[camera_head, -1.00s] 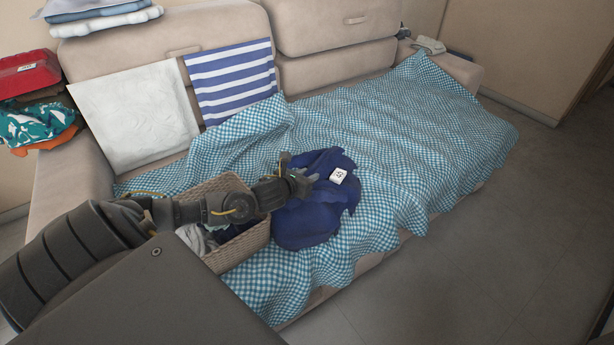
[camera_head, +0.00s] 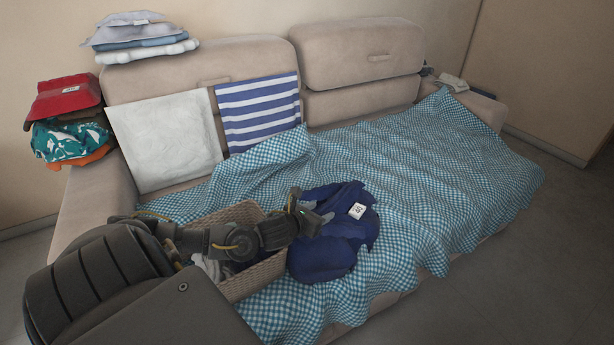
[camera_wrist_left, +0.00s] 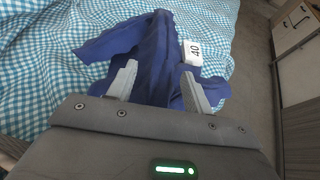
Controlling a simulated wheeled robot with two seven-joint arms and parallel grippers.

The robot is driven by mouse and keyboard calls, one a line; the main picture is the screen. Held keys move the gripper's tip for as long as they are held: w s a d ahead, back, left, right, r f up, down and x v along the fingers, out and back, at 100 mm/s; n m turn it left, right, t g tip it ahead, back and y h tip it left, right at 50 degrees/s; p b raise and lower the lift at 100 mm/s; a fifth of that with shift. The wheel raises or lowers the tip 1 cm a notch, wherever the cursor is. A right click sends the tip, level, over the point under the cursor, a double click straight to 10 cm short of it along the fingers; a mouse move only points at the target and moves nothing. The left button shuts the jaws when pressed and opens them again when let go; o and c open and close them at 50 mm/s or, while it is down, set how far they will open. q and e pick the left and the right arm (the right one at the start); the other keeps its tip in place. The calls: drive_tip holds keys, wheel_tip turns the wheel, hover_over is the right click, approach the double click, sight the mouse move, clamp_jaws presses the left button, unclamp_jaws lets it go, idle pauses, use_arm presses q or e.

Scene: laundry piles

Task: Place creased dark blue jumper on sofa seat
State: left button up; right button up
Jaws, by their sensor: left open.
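The creased dark blue jumper (camera_head: 330,250) lies crumpled on the blue-and-white checked blanket over the sofa seat (camera_head: 395,292), right of the basket. A white tag sits on top of it. My left gripper (camera_head: 312,210) is open just above the jumper's left part. In the left wrist view, the jumper (camera_wrist_left: 152,62) spreads beyond and between the two open fingers of the gripper (camera_wrist_left: 158,85), and its tag reads 40. I cannot tell whether the fingers touch the cloth. My right gripper is not in view.
A wicker basket (camera_head: 262,277) with clothes stands under my left arm. The checked blanket (camera_head: 440,170) is clear to the right. A white cushion (camera_head: 165,140) and a striped cloth (camera_head: 258,110) lean on the backrest. Folded clothes (camera_head: 68,145) lie on the left armrest.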

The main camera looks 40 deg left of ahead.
use_arm(q)
drive_tip(key=v, duration=0.6)
drive_tip(key=shift+s, duration=0.2)
drive_tip(key=shift+s+r, duration=0.35)
drive_tip(key=shift+s, duration=0.2)
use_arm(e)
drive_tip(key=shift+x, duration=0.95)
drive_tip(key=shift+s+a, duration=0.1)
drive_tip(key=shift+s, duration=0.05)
